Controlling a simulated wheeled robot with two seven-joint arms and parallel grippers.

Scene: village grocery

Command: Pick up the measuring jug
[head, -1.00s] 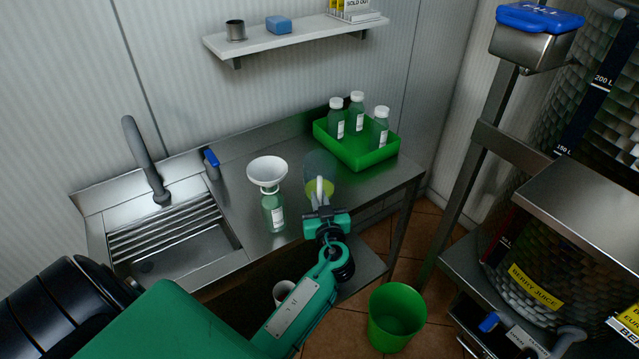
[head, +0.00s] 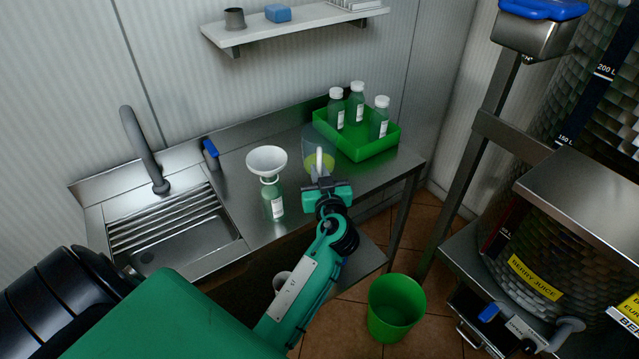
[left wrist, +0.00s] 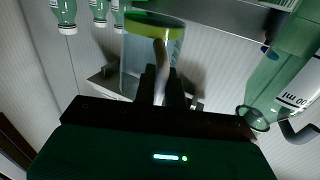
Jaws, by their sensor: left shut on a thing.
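The measuring jug (head: 316,139) is a clear vessel with yellow-green liquid low inside and a pale handle. It is at the right part of the steel worktop, in front of the green crate. My left gripper (head: 321,177) is shut on its handle, on the near side. In the left wrist view, which looks upside down, the jug (left wrist: 134,62) is just beyond my gripper (left wrist: 160,82), with the handle between the fingers. The jug's base is partly hidden in the head view, and I cannot tell how far it is above the worktop. My right gripper is not in view.
A bottle (head: 273,203) with a white funnel (head: 266,160) stands close left of the jug. The green crate (head: 372,155) holds three bottles just behind. A sink (head: 185,235) is at left, and a green bin (head: 396,310) is on the floor.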

